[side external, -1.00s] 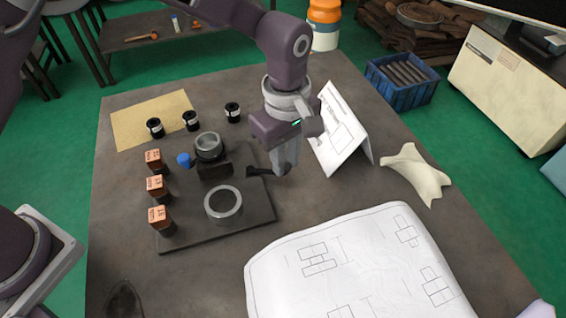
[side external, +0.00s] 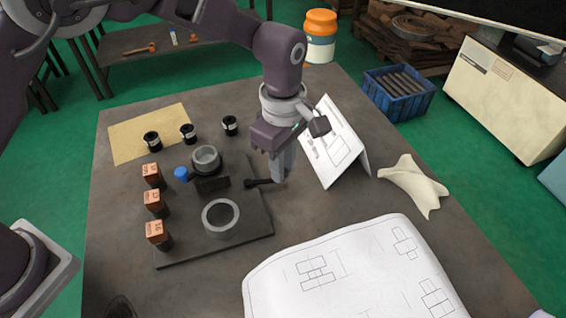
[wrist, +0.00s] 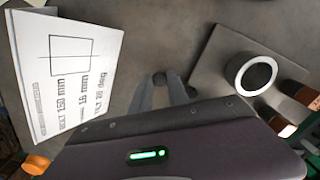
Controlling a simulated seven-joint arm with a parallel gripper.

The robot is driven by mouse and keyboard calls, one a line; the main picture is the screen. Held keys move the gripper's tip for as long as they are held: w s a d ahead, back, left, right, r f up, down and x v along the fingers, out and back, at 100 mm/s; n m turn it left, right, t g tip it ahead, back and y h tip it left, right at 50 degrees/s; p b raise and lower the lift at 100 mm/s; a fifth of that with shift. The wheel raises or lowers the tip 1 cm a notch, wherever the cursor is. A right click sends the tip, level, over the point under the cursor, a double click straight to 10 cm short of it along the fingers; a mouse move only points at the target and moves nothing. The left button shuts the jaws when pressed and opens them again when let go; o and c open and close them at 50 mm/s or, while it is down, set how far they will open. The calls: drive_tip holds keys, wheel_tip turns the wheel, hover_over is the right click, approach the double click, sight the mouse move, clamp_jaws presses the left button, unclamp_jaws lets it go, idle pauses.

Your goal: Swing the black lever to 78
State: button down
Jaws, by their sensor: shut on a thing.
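The black lever (side external: 260,183) sticks out to the right of the dark chuck block (side external: 211,184), on the base plate (side external: 250,222). My gripper (side external: 280,180) is shut on the lever's outer end, with its fingers pointing down. The fingers hide part of that end. In the wrist view, the fingertips (wrist: 162,88) show beside dark round ends, partly hidden by my gripper body. The chuck has a grey ring (side external: 206,158) on top and a blue knob (side external: 181,174) at its left. No scale or number for the lever is readable.
A white folded card (side external: 337,150) stands close right of my gripper. A grey ring (side external: 221,216) lies on the plate's front. Several copper-topped blocks (side external: 154,203) stand left, black cylinders (side external: 188,133) behind. A drawing sheet (side external: 350,270) covers the front.

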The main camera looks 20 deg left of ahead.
drive_tip(key=c, duration=1.3)
unclamp_jaws()
wheel_tip(320, 180, up, 7)
drive_tip(key=shift+r, duration=0.1)
drive_tip(key=s+a+r+m+t+h, duration=0.1)
drive_tip(key=s+a+r+m, duration=0.25)
drive_tip(key=a+r, duration=0.35)
drive_tip(key=s+a+r+m+t+h, duration=0.1)
drive_tip(key=s+a+r+m, duration=0.25)
drive_tip(key=a+r, duration=0.35)
drive_tip(key=s+a+m+t, duration=0.1)
drive_tip(key=s+a+m, duration=0.2)
drive_tip(key=s, duration=0.2)
drive_tip(key=s+a+f+m+t+y, duration=0.1)
drive_tip(key=s+a+m, duration=0.1)
drive_tip(key=s, duration=0.4)
drive_tip(key=s+a+m+t+y, duration=0.1)
drive_tip(key=s+a+m, duration=0.2)
drive_tip(key=s, duration=0.3)
drive_tip(key=shift+s+a+f+m+t, duration=0.1)
drive_tip(key=shift+a+f+m+t, duration=0.25)
drive_tip(key=shift+a, duration=0.1)
